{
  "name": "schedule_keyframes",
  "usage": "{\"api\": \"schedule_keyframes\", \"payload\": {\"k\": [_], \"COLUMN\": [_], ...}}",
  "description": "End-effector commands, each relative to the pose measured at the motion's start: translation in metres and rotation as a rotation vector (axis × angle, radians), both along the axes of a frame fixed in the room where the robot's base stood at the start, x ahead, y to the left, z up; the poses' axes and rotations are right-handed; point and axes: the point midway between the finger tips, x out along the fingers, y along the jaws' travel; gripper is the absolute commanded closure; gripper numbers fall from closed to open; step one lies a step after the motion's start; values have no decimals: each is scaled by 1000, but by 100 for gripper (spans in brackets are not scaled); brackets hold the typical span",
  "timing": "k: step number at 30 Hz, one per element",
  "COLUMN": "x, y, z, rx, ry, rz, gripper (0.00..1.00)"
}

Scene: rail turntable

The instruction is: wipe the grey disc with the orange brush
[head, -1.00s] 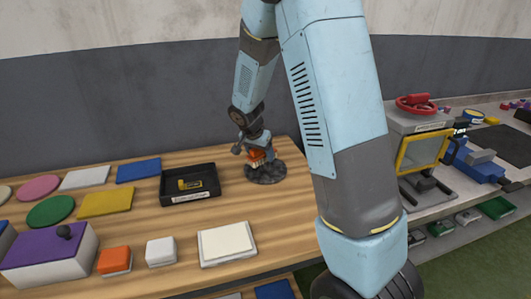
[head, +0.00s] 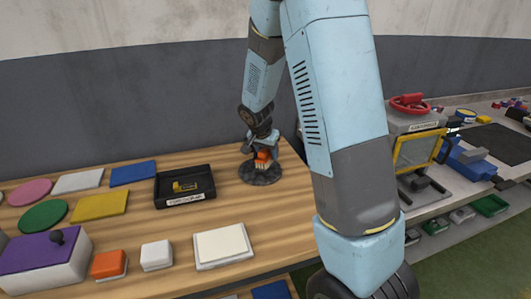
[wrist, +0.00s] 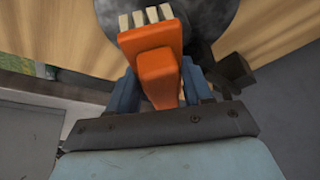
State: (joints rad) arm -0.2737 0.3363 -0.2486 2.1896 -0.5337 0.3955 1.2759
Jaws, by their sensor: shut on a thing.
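The orange brush (wrist: 150,45) is held in my gripper (wrist: 158,85), its pale bristles pointing away from the wrist. In the head view the brush (head: 263,157) shows as a small orange block over the grey disc (head: 262,176), with my gripper (head: 265,145) just above. The grey disc is dark and mottled and lies on the wooden table; it also shows behind the bristles in the wrist view (wrist: 205,18). The bristles are over the disc, but I cannot tell whether they touch it.
A black tray (head: 158,195) with a yellow item stands left of the disc. A white pad (head: 222,245), coloured plates and a purple-topped box (head: 48,251) lie farther left. A yellow-framed machine (head: 417,150) stands on the right bench.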

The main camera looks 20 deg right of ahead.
Motion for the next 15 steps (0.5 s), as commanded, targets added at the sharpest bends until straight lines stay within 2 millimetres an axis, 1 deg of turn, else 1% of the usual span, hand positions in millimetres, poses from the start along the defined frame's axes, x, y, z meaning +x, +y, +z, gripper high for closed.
{"api": "schedule_keyframes", "payload": {"k": [10, 14, 15], "x": [5, 7, 8], "y": [26, 38, 42], "z": [-2, -2, -2], "rx": [0, 3, 3], "ry": [3, 0, -1], "rz": [4, 6, 9], "gripper": [98, 94, 91]}}
